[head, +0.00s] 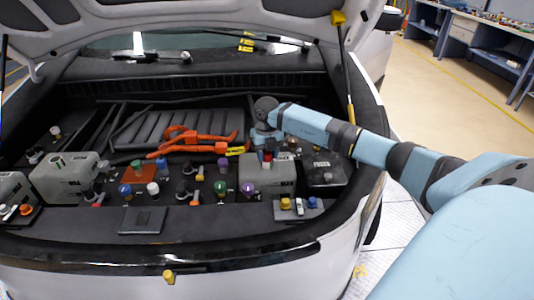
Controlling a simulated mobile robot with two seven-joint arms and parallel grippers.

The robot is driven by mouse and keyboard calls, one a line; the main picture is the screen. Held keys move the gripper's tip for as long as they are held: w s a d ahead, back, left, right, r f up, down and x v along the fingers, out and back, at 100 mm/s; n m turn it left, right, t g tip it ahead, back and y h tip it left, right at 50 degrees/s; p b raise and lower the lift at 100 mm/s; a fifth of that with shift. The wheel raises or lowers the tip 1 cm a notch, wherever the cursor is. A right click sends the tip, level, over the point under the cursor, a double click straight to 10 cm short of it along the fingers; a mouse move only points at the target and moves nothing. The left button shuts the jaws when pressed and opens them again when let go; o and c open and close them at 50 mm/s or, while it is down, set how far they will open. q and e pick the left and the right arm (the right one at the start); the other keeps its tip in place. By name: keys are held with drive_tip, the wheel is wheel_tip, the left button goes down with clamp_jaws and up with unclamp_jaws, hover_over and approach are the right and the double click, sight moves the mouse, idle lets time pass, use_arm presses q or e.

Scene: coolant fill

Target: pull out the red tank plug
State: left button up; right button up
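The red tank plug (267,156) shows as a small red spot at the top of a grey tank (258,177) in the right half of the open car bay. My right arm reaches in from the right. Its gripper (266,149) points down directly over the red plug, with the fingertips at or just around it. The fingers are too small to tell whether they are open or shut on it. The gripper hides part of the plug. My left gripper is not in view.
Other grey tanks (68,178) stand at the left. Several coloured caps, such as a purple one (247,188), line the front. Orange cables (186,145) lie behind. A black box (325,172) is right of the tank. The raised lid (200,14) hangs above, held by a strut (345,75).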

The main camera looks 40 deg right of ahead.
sight(266, 153)
drive_tip(key=shift+o, duration=1.4)
drive_tip(key=shift+c, duration=0.9)
drive_tip(key=shift+r, duration=0.35)
drive_tip(key=shift+r+p, duration=1.8)
drive_tip(key=shift+r, duration=0.55)
drive_tip(key=shift+a, duration=0.1)
